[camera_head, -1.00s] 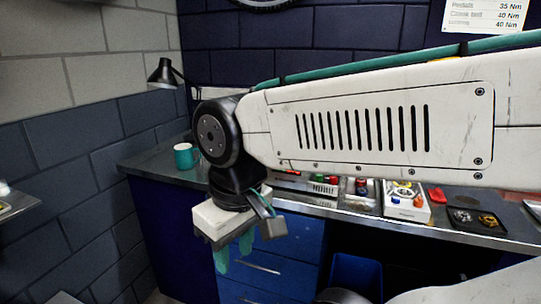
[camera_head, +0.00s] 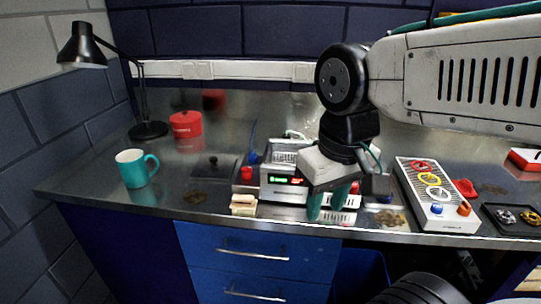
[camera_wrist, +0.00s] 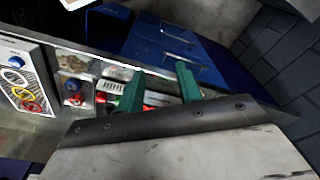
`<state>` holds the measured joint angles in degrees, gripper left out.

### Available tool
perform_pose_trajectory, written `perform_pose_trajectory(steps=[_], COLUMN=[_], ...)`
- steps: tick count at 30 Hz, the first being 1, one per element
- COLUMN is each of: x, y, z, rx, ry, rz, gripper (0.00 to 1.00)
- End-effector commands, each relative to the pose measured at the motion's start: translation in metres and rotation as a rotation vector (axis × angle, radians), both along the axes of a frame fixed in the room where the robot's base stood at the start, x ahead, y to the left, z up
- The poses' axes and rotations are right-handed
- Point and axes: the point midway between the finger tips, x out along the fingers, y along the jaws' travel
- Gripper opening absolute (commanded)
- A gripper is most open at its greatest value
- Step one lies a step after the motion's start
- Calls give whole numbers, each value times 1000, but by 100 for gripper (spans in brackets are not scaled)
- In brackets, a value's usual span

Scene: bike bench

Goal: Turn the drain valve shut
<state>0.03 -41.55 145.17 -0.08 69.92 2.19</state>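A steel-cased bench unit (camera_head: 281,193) with a lit green and red display stands on the bench, left of and partly behind my gripper. My gripper (camera_head: 328,208) points down with its two green fingers apart and nothing between them. It hangs in front of the unit's right side and hides part of it. In the wrist view the fingers of my gripper (camera_wrist: 160,85) are also apart, with red and white parts of the bench gear behind them. I cannot tell which part is the drain valve; small red and blue parts show around the unit.
A white box (camera_head: 413,188) with coloured rings and knobs stands to the right, with a black tray (camera_head: 504,228) beyond it. A teal mug (camera_head: 133,170), a red tin (camera_head: 186,124) and a black lamp (camera_head: 84,48) stand left. Blue drawers (camera_head: 254,240) lie below the bench edge.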

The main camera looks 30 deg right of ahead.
Motion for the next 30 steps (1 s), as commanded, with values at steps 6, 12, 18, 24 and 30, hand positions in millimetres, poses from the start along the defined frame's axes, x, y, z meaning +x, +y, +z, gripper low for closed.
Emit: perform_pose_trajectory(steps=[6,12,18,24,30], x=[75,171,246,282,286], y=[3,8,14,19,20], z=[18,15,-6,-21,-41], rx=[32,65,85,95,96], ry=[29,55,76,83,86], rz=[-205,-465,-670,-769,-784], gripper=[36,36,36,36,36])
